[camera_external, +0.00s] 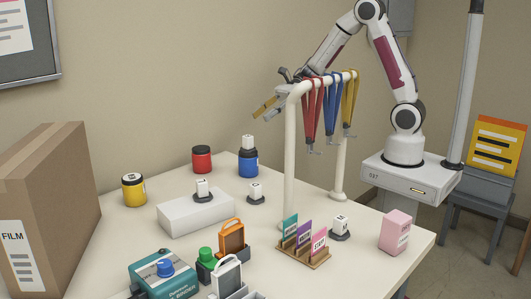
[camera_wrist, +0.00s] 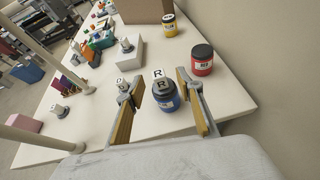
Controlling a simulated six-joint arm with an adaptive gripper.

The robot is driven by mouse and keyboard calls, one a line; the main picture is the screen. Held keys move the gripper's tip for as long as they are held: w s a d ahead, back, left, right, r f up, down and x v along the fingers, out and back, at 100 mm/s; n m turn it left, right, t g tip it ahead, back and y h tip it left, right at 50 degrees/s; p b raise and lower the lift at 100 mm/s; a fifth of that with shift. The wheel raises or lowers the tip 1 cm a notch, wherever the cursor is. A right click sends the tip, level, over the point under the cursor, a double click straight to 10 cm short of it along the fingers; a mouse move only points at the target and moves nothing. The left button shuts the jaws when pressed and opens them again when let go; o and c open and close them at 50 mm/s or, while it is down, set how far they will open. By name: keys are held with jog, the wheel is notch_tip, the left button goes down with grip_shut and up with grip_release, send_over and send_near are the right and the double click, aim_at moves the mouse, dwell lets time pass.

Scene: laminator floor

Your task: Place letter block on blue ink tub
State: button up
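The blue ink tub (camera_external: 248,168) stands on the table towards the back; it also shows in the wrist view (camera_wrist: 166,102). A white letter block (camera_external: 248,142) marked R rests upright on the tub's dark lid, and it shows in the wrist view (camera_wrist: 159,78). My gripper (camera_external: 267,108) is raised above the table, to the right of and higher than the tub in the external view. Its fingers (camera_wrist: 159,80) are open and empty, and in the wrist view they frame the tub and block without visible contact. Another letter block (camera_external: 255,188) sits on a dark base near the tub.
Red (camera_external: 202,160) and yellow (camera_external: 134,190) tubs stand nearby. A white box (camera_external: 195,213) carries a letter block (camera_external: 202,185); another block (camera_external: 341,223) is farther right. A cream rail (camera_external: 290,150) with hanging straps stands beside my arm. A large carton (camera_external: 50,200) fills the left.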

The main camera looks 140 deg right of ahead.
jog(key=w+a+r+m+g+h, duration=0.2)
jog(key=w+a+r+m+h, duration=0.15)
jog(key=w+r+m, duration=0.45)
jog(key=s+a+r+m+g+h, duration=0.15)
jog(key=a+r+m, duration=0.25)
jog(key=a+m, duration=0.55)
jog(key=s+a+f+m+g+y, duration=0.2)
jog(key=s+a+m, duration=0.6)
jog(key=a, duration=0.5)
jog(key=s+a+f+m+g+y, duration=0.2)
jog(key=s+a+m, duration=0.7)
jog(key=a, duration=0.5)
jog(key=shift+s+f+y, duration=0.3)
jog(key=shift+f+y, duration=0.5)
jog(key=shift+y, duration=0.2)
